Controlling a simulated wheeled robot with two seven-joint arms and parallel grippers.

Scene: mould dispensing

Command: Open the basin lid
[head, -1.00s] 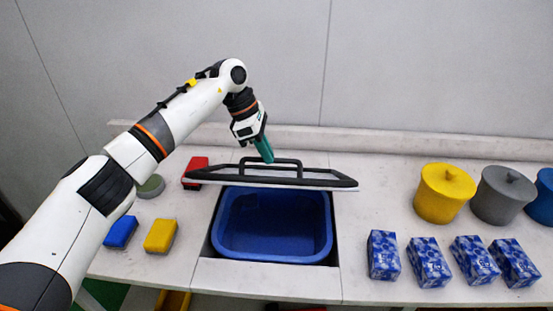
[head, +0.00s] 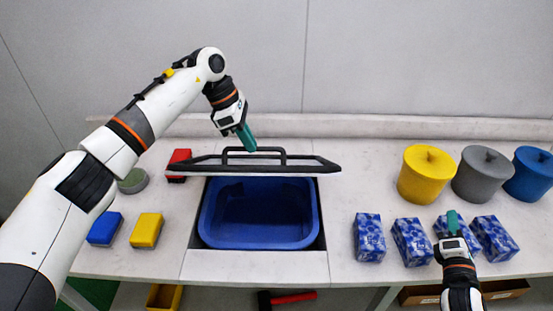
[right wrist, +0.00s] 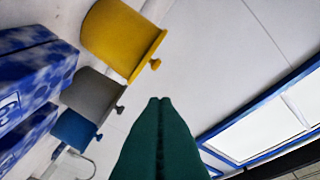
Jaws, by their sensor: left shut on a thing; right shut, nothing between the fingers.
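The basin lid (head: 318,168) is a flat panel with a black rim and a black bar handle (head: 283,152). It is raised and tilted, with its near face turned down, above the far side of the blue basin (head: 259,236). The basin sits in a cut-out of the counter and its inside is largely uncovered. My left gripper (head: 249,145), with green fingers, is shut on the lid handle at its left part. My right gripper (head: 452,217) is shut and empty in front of the blue patterned boxes. Its green fingers (right wrist: 160,135) also show together in the right wrist view.
Yellow (head: 426,178), grey (head: 482,177) and blue (head: 530,175) lidded pots stand at the right, behind several blue patterned boxes (head: 369,238). Red (head: 178,164), yellow (head: 146,230) and blue (head: 104,228) blocks lie left of the basin. A wall closes the back.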

